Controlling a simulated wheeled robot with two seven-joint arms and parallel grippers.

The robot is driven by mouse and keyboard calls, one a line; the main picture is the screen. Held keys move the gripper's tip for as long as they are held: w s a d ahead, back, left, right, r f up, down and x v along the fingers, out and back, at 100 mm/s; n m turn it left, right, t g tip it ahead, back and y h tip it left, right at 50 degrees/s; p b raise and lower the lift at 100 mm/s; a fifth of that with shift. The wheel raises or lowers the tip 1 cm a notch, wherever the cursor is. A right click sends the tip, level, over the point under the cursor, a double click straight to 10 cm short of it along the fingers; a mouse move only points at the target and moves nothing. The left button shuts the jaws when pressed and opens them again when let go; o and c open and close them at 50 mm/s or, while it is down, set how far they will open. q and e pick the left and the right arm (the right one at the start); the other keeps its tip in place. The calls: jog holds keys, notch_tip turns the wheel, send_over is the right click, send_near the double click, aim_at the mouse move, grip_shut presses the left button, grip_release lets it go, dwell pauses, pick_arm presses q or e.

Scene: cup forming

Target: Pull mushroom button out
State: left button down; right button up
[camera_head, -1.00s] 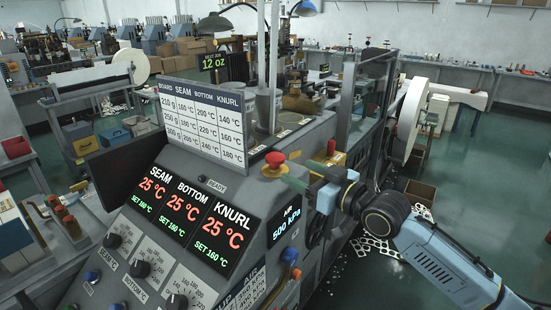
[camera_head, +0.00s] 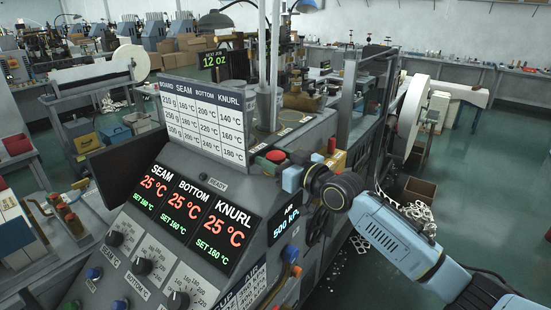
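The red mushroom button (camera_head: 275,156) is on the upper right of the sloped grey control panel, right of the READY label. Its red top shows, but its lower part is largely hidden. My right gripper (camera_head: 283,162) comes in from the right and is right at the button, with its pale blue body just to the lower right. Its fingers are too small and too covered to show whether they grip the button. My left gripper is not in view.
The panel (camera_head: 145,210) carries temperature displays, several knobs and a settings board (camera_head: 203,118) behind them. A red-and-yellow part (camera_head: 333,152) stands just behind my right wrist. A large white roll (camera_head: 411,115) is farther right, with open floor beyond.

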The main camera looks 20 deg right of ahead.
jog(key=c, duration=1.1)
jog(key=shift+r+p, duration=0.6)
jog(key=shift+r, duration=0.2)
jog(key=o, duration=1.4)
jog(key=shift+f, duration=0.1)
jog(key=shift+s+d, duration=0.1)
